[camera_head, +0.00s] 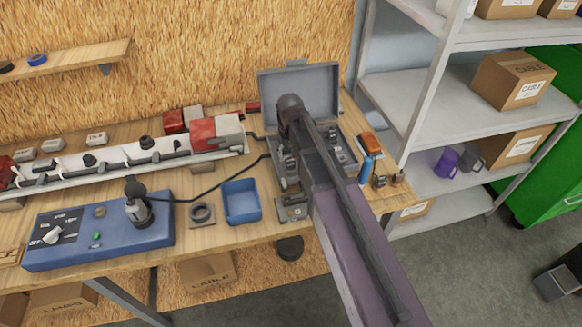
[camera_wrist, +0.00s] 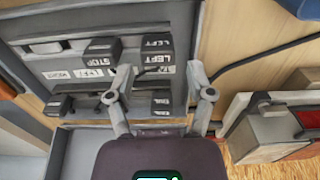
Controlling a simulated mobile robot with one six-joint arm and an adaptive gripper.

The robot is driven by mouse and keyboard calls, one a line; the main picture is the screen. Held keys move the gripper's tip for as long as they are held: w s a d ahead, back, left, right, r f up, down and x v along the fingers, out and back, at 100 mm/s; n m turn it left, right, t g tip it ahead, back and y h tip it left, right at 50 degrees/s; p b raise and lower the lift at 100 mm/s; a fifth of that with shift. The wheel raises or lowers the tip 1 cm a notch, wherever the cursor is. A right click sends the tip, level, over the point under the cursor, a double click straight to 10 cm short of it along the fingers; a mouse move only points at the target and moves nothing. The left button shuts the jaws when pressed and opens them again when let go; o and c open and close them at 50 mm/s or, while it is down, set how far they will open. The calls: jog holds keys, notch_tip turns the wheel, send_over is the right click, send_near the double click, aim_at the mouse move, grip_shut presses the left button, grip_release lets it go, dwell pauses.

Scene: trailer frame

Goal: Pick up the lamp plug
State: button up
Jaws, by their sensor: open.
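An open grey case (camera_head: 335,85) stands on the workbench, partly hidden behind my arm. In the wrist view its grey insert (camera_wrist: 75,65) holds several small dark blocks with white labels. One dark block (camera_wrist: 157,44) has LEFT labels, and another (camera_wrist: 101,48) sits above a STOP label. No label naming a lamp plug is readable, so I cannot tell which piece it is. My gripper (camera_wrist: 159,73) is over the case, its fingers apart, with a LEFT label between the fingertips. Nothing shows held. In the head view my arm hides the fingers.
A blue control box (camera_head: 60,255) with a cabled black plug (camera_head: 138,212) is at the left. A blue tray (camera_head: 241,203) lies left of the case. An orange-and-blue item (camera_head: 370,158) stands at its right. A long rail (camera_head: 115,165) runs along the back. Shelves (camera_head: 440,105) stand at right.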

aim_at(290, 160)
jog(key=shift+f, duration=0.15)
dwell(0.3)
jog(key=shift+w+d+f+b, duration=0.1)
jog(key=shift+w+f+b, duration=0.05)
jog(key=shift+f+b, duration=2.4)
jog(key=shift+r, duration=0.1)
jog(key=c, duration=0.5)
